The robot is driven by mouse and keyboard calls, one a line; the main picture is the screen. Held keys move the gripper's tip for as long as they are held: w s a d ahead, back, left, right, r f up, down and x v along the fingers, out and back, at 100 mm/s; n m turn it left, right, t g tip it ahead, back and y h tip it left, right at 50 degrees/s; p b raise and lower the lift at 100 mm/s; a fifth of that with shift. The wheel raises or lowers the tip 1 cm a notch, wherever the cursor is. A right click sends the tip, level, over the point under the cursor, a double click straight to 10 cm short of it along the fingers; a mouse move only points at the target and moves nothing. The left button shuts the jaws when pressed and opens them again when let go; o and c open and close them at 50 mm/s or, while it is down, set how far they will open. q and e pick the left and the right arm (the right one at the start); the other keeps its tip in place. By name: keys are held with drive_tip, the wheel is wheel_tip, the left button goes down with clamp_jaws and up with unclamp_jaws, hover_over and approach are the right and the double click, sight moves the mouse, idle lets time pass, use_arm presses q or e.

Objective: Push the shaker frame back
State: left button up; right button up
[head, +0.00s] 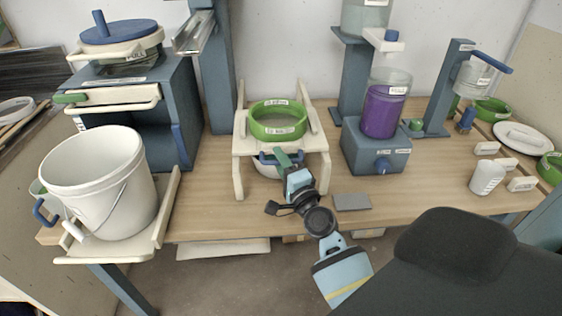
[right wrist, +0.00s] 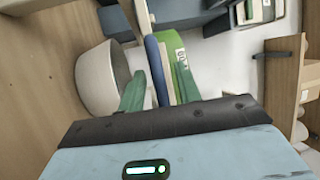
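The shaker frame (head: 238,170) is a cream stand on the wooden table, with a green sieve ring (head: 278,133) on top and a blue handle (head: 265,158) at its front. My right gripper (head: 290,157) is at this handle, coming from the front. In the right wrist view its green fingers (right wrist: 160,88) lie on either side of the blue bar (right wrist: 157,70), beside the green ring (right wrist: 172,46). I cannot tell whether they press on the bar. A pale bowl (right wrist: 97,80) shows under the ring. My left gripper is out of view.
A white bucket (head: 98,185) stands on a cream tray at the left. A blue-grey stand with a purple-filled jar (head: 383,110) is right of the frame. A grey plate (head: 351,202) lies near the front edge. A white bottle (head: 487,178) stands further right.

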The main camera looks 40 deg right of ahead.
sight(278, 142)
clamp_jaws()
drive_tip(key=w+d, duration=0.1)
drive_tip(key=w, duration=0.1)
drive_tip(key=w+d+b, duration=0.1)
drive_tip(key=w, duration=0.1)
drive_tip(key=w+d, duration=0.2)
drive_tip(key=shift+w+f+b, duration=0.15)
drive_tip(key=shift+w+b, duration=0.1)
drive_tip(key=shift+b, duration=0.05)
drive_tip(key=shift+w+d, duration=0.2)
drive_tip(key=shift+w, duration=0.15)
unclamp_jaws()
drive_tip(key=shift+s, duration=0.1)
